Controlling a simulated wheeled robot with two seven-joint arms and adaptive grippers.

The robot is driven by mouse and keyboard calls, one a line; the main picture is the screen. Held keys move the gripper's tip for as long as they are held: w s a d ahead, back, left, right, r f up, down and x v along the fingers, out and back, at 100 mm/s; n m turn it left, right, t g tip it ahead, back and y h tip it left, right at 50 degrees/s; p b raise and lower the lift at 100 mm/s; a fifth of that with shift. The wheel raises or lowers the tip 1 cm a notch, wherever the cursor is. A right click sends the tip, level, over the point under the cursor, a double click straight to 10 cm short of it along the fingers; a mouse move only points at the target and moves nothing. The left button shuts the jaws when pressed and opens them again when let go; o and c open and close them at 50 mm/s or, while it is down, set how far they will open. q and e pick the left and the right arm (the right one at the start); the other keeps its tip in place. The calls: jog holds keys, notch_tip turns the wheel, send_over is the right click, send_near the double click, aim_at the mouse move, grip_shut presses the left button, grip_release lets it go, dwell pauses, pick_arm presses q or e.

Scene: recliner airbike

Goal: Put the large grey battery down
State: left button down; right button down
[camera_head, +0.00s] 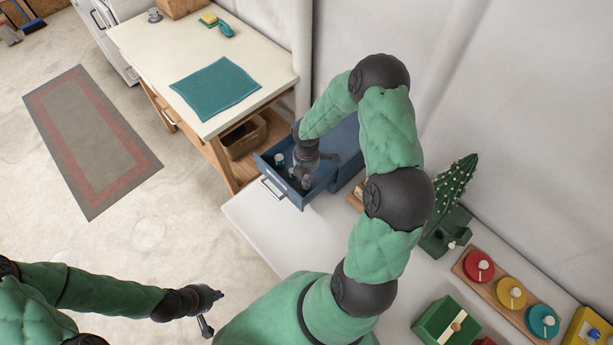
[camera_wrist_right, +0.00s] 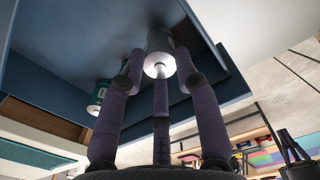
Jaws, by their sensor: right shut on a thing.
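My right gripper (camera_head: 303,180) reaches down into the open blue drawer (camera_head: 266,176). In the right wrist view its purple-grey fingers (camera_wrist_right: 163,80) are closed around a grey battery (camera_wrist_right: 159,45) with a bright metallic end. The battery is within the drawer space; I cannot tell whether it touches the drawer floor. In the head view the gripper mostly hides it. A smaller teal-and-white battery (camera_head: 279,160) is in the drawer to the left, and it also shows in the right wrist view (camera_wrist_right: 97,97). My left gripper (camera_head: 210,312) is empty over the floor, fingers spread.
The blue drawer unit sits on a white table (camera_head: 262,235). A cactus-like green ornament (camera_head: 450,190), a board with coloured discs (camera_head: 511,293) and a green box (camera_head: 446,322) stand to the right. A workbench with a teal mat (camera_head: 215,86) is behind the drawer.

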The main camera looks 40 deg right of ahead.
aim_at(307, 178)
jog(key=shift+d+f, duration=0.1)
jog(key=shift+f, duration=0.45)
jog(key=c, duration=0.9)
grip_release()
jog(key=shift+f, duration=0.15)
jog(key=shift+r, duration=0.25)
notch_tip(307, 178, up, 12)
jog(key=p, duration=0.1)
